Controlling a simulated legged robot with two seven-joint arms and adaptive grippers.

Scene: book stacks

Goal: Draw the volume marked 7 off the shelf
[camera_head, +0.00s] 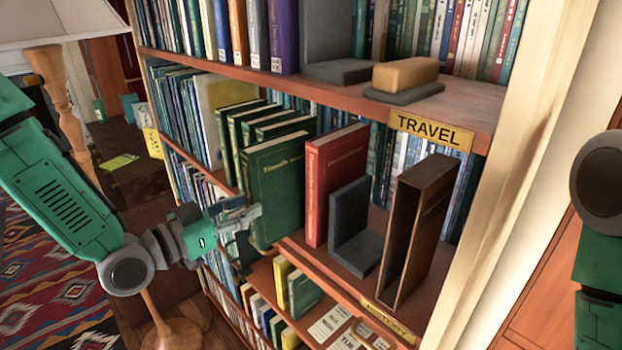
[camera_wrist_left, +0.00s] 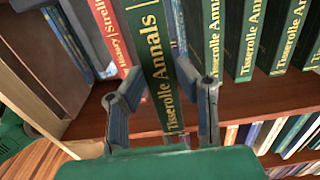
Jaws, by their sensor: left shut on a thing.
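Several green volumes titled "Tisserolle Annals" stand on the middle shelf (camera_head: 342,276). The rightmost one (camera_head: 278,190) stands farther out than its green neighbours (camera_head: 240,128), its lower front at the shelf edge. My left gripper (camera_head: 247,222) is shut on this book's spine near its lower part. In the left wrist view the held green book (camera_wrist_left: 153,62) sits between the two fingers, spine towards the camera. No number 7 is readable on any spine. My right gripper is out of view.
A red book (camera_head: 334,180) stands right of the held book, then a grey bookend (camera_head: 358,235) and a brown open-fronted case (camera_head: 418,225). A brush-like block (camera_head: 405,74) lies on the shelf above. A lamp (camera_head: 58,85) stands at left.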

